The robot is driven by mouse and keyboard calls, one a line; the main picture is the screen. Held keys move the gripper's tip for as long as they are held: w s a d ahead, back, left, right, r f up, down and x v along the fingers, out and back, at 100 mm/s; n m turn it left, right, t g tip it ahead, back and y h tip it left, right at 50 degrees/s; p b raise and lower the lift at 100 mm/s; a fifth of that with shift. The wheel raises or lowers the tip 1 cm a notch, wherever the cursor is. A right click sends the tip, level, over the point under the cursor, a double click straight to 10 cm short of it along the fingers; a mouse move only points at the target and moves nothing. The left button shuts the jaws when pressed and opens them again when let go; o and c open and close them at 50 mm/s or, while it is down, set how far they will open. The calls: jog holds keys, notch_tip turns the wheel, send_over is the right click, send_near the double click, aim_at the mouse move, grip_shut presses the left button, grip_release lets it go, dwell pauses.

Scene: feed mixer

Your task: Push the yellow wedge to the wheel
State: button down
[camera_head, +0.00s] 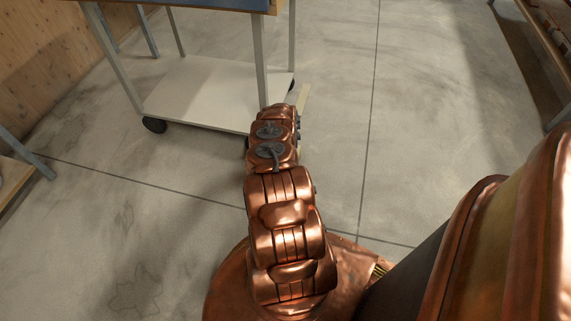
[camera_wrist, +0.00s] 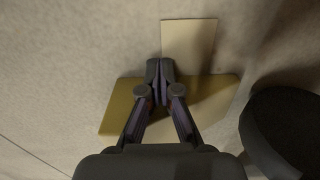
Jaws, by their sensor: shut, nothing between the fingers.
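The yellow wedge (camera_wrist: 121,106) lies on the floor in the wrist view, spreading to both sides behind my gripper. A paler, flat rectangular part (camera_wrist: 190,42) reaches away from it; I cannot tell whether it is one piece with the wedge. A pale yellowish strip (camera_head: 303,98) shows just right of my wrist in the head view. My gripper (camera_wrist: 160,70) is shut and empty, its fingertips over or against the wedge; contact cannot be told. A dark wheel (camera_wrist: 285,132) stands close to the wedge's right end. My arm hides most of this spot in the head view.
A trolley with a white lower shelf (camera_head: 195,92) stands ahead, its right front leg (camera_head: 259,60) beside my wrist. Another trolley wheel (camera_head: 154,125) is at the left. The concrete floor to the right is clear. A wooden bench (camera_head: 548,35) stands at the far right.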

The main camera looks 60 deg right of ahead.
jog(key=shift+a, duration=0.1)
jog(key=shift+s+a+r+p, duration=0.1)
jog(key=shift+a+r+p, duration=0.05)
jog(key=shift+a+p, duration=0.35)
jog(key=a, duration=0.1)
jog(key=s+a+p, duration=0.1)
jog(key=a, duration=0.1)
notch_tip(320, 180, up, 10)
jog(key=p, duration=0.2)
jog(key=shift+d, duration=0.2)
